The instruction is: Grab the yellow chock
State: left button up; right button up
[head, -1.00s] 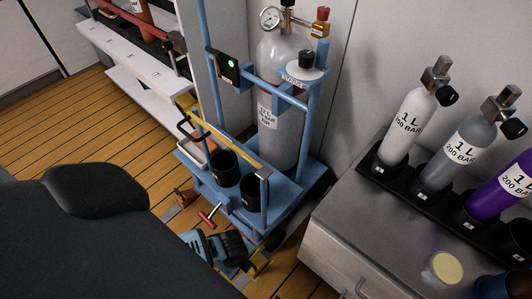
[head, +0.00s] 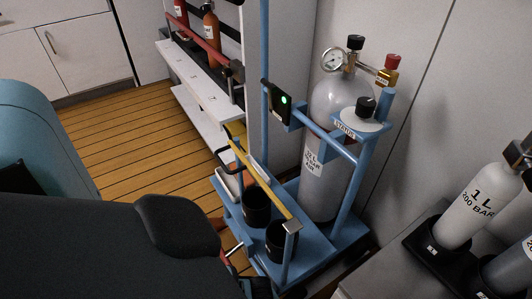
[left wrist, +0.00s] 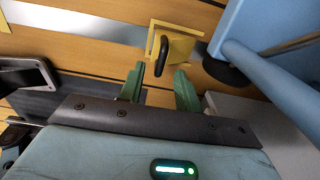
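The yellow chock (left wrist: 180,48), with a black loop handle, lies on the wooden floor in the left wrist view, close to a dark wheel (left wrist: 226,71) of the blue trolley. My left gripper (left wrist: 160,84) is open, its two green fingers apart and pointing towards the chock. The fingers reach up to its near side, with nothing visible between them. In the head view the floor chock is hidden behind my own dark body and the trolley. My right gripper is not in view.
The blue trolley (head: 305,258) carries a large grey cylinder (head: 335,110), black cups and a yellow bar (head: 262,175). A grey counter with small cylinders (head: 470,205) stands at the right. A white shelf (head: 195,75) is behind. Wooden floor (head: 125,135) is clear at left.

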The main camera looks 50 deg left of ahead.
pick_arm(q)
jog(key=shift+f+b, duration=1.8)
jog(key=shift+f, duration=0.8)
jog(key=shift+w+r, duration=0.1)
jog(key=c, duration=0.6)
grip_shut()
